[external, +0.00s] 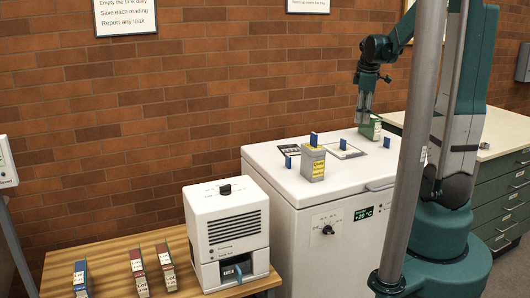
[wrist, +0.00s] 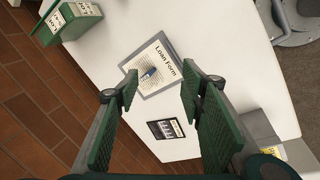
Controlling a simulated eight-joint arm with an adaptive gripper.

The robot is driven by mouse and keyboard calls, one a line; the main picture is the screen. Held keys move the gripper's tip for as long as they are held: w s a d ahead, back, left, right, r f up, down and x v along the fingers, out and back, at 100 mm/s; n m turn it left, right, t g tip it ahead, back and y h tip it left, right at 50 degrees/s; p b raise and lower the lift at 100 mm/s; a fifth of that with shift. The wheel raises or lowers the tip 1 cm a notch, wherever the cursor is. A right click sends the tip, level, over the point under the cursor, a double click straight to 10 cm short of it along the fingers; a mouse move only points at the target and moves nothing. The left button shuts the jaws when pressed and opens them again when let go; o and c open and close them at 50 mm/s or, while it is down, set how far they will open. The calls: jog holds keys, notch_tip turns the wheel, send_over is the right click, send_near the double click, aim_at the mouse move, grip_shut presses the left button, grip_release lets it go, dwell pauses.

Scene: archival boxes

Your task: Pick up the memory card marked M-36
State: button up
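Several small blue cards stand on the white freezer lid in the external view: one on the grey box (external: 313,139), one on the loan form (external: 343,145), one at the right (external: 387,142) and one at the left (external: 288,162). No M-36 marking is readable on any of them. In the wrist view, a small blue card (wrist: 149,73) is on the framed loan form (wrist: 171,77), seen between my fingers but below them. My gripper (wrist: 160,78) is open and empty. In the external view my gripper (external: 363,118) points down above the lid's back right, by a green box.
The green box (external: 371,128) also shows at top left in the wrist view (wrist: 72,18). A dark picture card (wrist: 166,129) lies beside the form. A yellow-labelled grey box (external: 312,165) stands near the lid's front. A white machine (external: 228,222) stands on the wooden table.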

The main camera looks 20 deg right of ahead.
jog(key=w+d+f+n+g+p, duration=0.1)
jog(key=w+d+f+n+p, duration=0.25)
jog(key=d, duration=0.65)
jog(key=n+g+p, duration=0.2)
jog(key=n+p, duration=0.2)
send_over(386, 147)
notch_tip(386, 147, down, 6)
jog(key=shift+w+a+f+m, duration=0.15)
jog(key=shift+w+m, duration=0.1)
jog(key=shift+w, duration=0.05)
jog(key=shift+f, duration=0.1)
jog(key=shift+d+f, duration=0.2)
jog(key=shift+f, duration=0.95)
jog(key=shift+d+f, duration=0.15)
jog(key=shift+f, duration=1.15)
jog(key=shift+d+f, duration=0.1)
jog(key=shift+f, duration=1.2)
